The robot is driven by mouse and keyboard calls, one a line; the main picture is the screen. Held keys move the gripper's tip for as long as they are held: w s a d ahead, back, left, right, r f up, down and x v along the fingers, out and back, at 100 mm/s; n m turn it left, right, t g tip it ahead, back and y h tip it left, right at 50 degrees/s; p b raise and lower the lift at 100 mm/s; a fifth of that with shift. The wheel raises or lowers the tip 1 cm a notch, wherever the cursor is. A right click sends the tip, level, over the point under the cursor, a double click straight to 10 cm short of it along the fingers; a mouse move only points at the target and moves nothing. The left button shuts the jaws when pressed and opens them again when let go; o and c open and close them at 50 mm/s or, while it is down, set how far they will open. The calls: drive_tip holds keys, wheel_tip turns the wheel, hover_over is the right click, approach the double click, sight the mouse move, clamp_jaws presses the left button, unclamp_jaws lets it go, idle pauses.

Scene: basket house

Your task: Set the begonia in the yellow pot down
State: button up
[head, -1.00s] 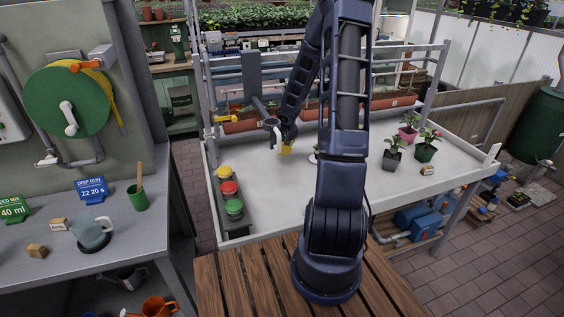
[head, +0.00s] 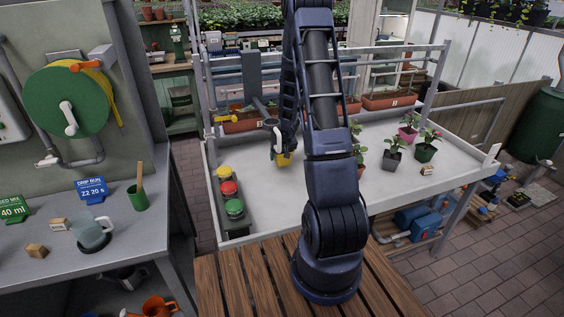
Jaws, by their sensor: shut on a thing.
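The yellow pot (head: 283,160) shows just below my gripper (head: 277,146), over the left part of the white bench top (head: 260,200). My gripper is shut on the pot. The begonia's leaves and flowers cannot be made out; my dark arm covers the area just right of the pot. Whether the pot's base touches the bench or hangs just above it, I cannot tell.
Plants in a grey pot (head: 392,160), a green pot (head: 426,152) and a pink pot (head: 408,134) stand at right. Another plant (head: 357,148) is partly behind my arm. Red, yellow and green buttons (head: 229,188) line the left edge. Planter troughs (head: 388,101) stand at the back.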

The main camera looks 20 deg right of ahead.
sight(282, 161)
drive_tip(key=shift+f, duration=1.75)
drive_tip(key=shift+f, duration=0.1)
drive_tip(key=o, duration=1.2)
drive_tip(key=shift+c, duration=0.2)
drive_tip(key=shift+v, duration=6.05)
